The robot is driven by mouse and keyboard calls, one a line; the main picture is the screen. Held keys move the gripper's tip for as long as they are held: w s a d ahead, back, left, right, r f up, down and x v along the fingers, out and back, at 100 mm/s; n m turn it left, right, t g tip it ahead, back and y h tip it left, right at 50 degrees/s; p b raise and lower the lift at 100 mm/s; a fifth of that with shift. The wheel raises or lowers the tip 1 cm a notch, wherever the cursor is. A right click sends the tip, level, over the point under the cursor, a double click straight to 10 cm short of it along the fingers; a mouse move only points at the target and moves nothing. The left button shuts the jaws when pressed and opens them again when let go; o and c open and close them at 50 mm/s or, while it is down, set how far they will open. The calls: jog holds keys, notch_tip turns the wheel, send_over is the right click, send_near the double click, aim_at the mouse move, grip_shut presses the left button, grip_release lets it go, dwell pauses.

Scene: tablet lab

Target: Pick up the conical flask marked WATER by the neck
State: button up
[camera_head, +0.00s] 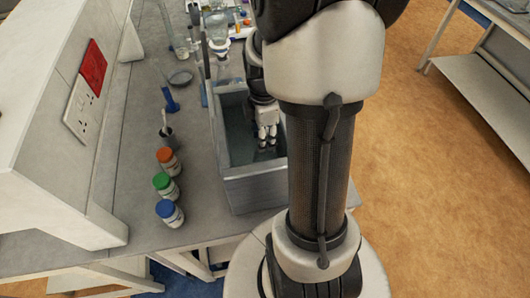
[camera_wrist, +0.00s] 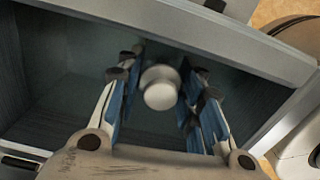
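My gripper (camera_head: 267,140) reaches down into a grey open-topped box on the bench. In the wrist view my gripper (camera_wrist: 165,65) has its blue-padded fingers apart. A white rounded thing (camera_wrist: 160,88) shows between them, with a visible gap to the pads; I cannot tell what it is. A clear glass vessel (camera_head: 217,28) stands at the back of the bench, beyond the box. No WATER marking is readable in either view, so I cannot tell which vessel is the marked conical flask.
The grey box (camera_head: 252,188) has raised walls around my gripper. Bottles with orange (camera_head: 165,155), green (camera_head: 161,181) and blue (camera_head: 165,208) caps stand left of it. A blue-based cylinder (camera_head: 170,100) and a shallow dish (camera_head: 180,78) are farther back. A wall unit borders the left.

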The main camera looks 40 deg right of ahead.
grip_shut()
dwell(0.6)
